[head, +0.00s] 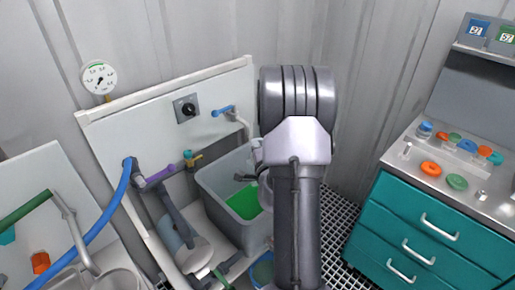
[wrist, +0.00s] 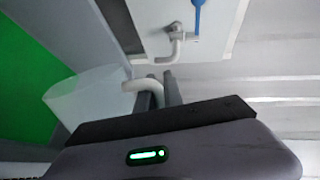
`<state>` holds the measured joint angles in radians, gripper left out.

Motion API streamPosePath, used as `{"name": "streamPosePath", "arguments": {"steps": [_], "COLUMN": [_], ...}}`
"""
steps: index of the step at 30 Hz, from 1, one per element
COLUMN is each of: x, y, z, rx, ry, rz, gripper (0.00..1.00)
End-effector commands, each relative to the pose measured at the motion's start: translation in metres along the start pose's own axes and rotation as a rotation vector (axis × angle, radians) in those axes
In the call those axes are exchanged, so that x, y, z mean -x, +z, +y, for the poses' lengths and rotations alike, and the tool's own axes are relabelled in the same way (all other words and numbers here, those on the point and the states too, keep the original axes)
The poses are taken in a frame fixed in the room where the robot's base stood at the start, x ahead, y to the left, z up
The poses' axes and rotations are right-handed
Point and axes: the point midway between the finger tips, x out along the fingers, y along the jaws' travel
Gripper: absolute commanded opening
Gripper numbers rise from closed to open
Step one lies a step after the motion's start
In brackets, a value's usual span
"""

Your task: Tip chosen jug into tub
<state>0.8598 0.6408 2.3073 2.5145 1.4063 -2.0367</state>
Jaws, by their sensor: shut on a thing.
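The jug (wrist: 82,97) is translucent and pale, with a white handle (wrist: 130,86), in the wrist view. My gripper (wrist: 158,92) is shut on that handle; its dark fingers also show in the head view (head: 246,178). The grey tub (head: 214,207) holds bright green liquid (head: 243,203), which also fills the left of the wrist view (wrist: 28,75). The gripper and jug are over the tub. My arm hides most of the jug in the head view. I cannot tell the jug's contents or its exact tilt.
A tap with a blue lever (head: 223,110) is on the white panel (head: 150,118) behind the tub. A blue hose (head: 112,204) and pipes stand left of it. A teal drawer cabinet (head: 415,230) stands at the right. A metal grating (head: 343,205) covers the floor.

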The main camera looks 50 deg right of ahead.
Motion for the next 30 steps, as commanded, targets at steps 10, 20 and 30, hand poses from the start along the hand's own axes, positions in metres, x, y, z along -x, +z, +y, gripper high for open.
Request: {"name": "streamPosePath", "arguments": {"steps": [10, 20, 30], "x": [0.001, 0.001, 0.001], "y": [0.015, 0.016, 0.025], "z": [-0.004, -0.004, -0.005], "rx": [0.111, 0.125, 0.188], "ry": [0.000, 0.000, -0.001], "rz": [0.022, 0.026, 0.037], "gripper": [0.00, 0.00, 0.00]}}
